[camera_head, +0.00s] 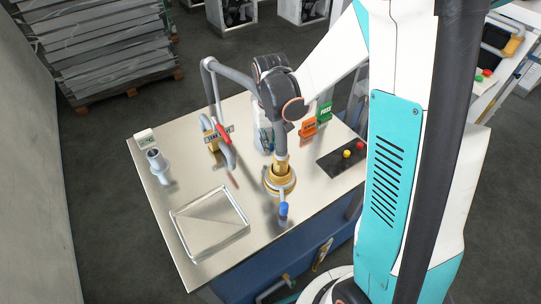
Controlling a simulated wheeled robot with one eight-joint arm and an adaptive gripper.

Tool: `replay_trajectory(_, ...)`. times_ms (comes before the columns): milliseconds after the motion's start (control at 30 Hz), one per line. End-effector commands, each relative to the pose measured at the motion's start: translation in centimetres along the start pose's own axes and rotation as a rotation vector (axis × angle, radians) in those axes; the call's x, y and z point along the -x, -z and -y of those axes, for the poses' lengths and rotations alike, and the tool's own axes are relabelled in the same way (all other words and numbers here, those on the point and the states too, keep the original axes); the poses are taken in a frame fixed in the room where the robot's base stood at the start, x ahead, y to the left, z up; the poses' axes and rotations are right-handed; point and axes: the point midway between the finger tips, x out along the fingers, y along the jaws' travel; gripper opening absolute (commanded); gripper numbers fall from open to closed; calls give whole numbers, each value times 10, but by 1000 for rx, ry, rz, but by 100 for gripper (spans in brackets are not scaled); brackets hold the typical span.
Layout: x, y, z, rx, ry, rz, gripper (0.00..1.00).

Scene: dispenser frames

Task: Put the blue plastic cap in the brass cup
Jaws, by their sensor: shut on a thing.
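My gripper (283,196) is at the lower end of my arm, low over the front middle of the metal tabletop (250,240). It is shut on the small blue plastic cap (283,209), which shows at the tip, towards the front edge of the table. A round brass-coloured part (270,183) sits just behind the cap, under my wrist. I cannot tell whether this is the brass cup or part of my gripper. Another brass-coloured piece (211,143) stands further back by a bent grey pipe. My wrist and arm hide what lies behind them.
A grey cylinder (155,162) stands at the left edge. Orange and green signs (308,127) and a dark button panel (335,162) are right.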

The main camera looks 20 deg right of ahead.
Motion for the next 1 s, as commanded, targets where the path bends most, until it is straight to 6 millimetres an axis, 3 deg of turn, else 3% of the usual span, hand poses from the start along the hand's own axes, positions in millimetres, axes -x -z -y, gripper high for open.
replay_trajectory(167, -11, 0, 0, 0, 0, 0, 0)
replay_trajectory(400, -44, 0, 0, 0, 0, 0, 0)
replay_trajectory(800, -49, 0, 0, 0, 0, 0, 0)
replay_trajectory(833, -49, 0, 0, 0, 0, 0, 16)
replay_trajectory(900, -48, 0, 0, 0, 0, 0, 32)
replay_trajectory(1000, -48, 0, 0, 0, 0, 0, 34)
